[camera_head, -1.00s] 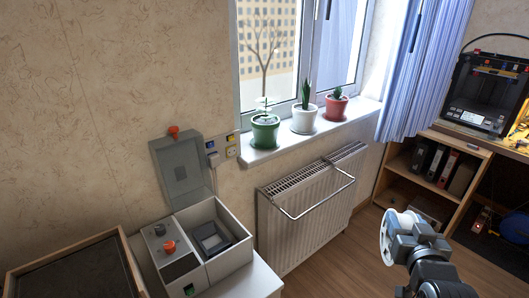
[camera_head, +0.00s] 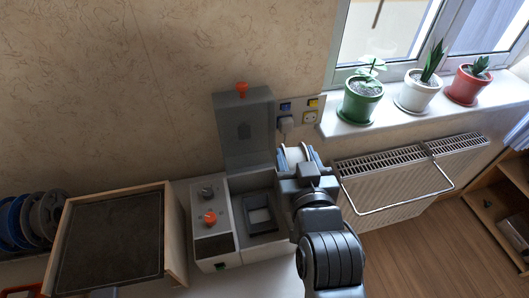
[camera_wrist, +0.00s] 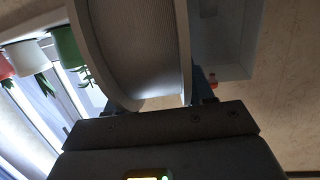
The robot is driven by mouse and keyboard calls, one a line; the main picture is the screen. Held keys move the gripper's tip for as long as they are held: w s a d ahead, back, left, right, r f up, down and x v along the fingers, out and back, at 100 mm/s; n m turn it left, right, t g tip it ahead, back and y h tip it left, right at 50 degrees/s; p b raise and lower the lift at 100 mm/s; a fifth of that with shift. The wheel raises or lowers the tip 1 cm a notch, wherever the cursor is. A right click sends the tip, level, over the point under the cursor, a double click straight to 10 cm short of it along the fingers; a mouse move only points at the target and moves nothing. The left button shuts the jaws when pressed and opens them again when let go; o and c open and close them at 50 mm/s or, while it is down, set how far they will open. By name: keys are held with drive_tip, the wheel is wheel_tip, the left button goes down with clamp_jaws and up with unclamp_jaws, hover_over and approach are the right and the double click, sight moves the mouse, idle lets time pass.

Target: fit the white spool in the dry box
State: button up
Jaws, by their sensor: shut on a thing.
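The white spool (camera_head: 295,155) is held in my gripper (camera_head: 304,162) above the right rear part of the dry box. In the wrist view the spool (camera_wrist: 140,45) fills the upper middle, with its flanges and white winding showing. My gripper is shut on it. The dry box (camera_head: 225,225) is a light grey box on the white surface. Its grey lid (camera_head: 243,130) stands open against the wall. The open compartment holds a dark square frame (camera_head: 260,217). The control panel with an orange knob (camera_head: 210,218) is on the left. My arm hides the compartment's right side.
A wooden-framed dark tray (camera_head: 112,238) stands left of the box, with blue and grey spools (camera_head: 35,220) beyond it. A socket plate (camera_head: 300,115) is on the wall behind. Potted plants (camera_head: 415,92) line the sill, above a radiator with a rail (camera_head: 400,190).

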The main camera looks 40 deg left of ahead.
drive_tip(key=s+a+r+n+g+y, duration=0.1)
drive_tip(key=s+a+n+y, duration=0.1)
drive_tip(key=s+a, duration=0.35)
wheel_tip(320, 180, down, 9)
drive_tip(key=b, duration=0.7)
drive_tip(key=shift+d+f, duration=0.2)
drive_tip(key=shift+m, duration=0.3)
drive_tip(key=o, duration=1.4)
drive_tip(key=shift+s, duration=0.1)
drive_tip(key=shift+f, duration=0.1)
drive_tip(key=shift+d+g, duration=0.1)
drive_tip(key=shift+g, duration=0.2)
drive_tip(key=shift+b+v, duration=0.5)
drive_tip(key=shift+v, duration=3.4)
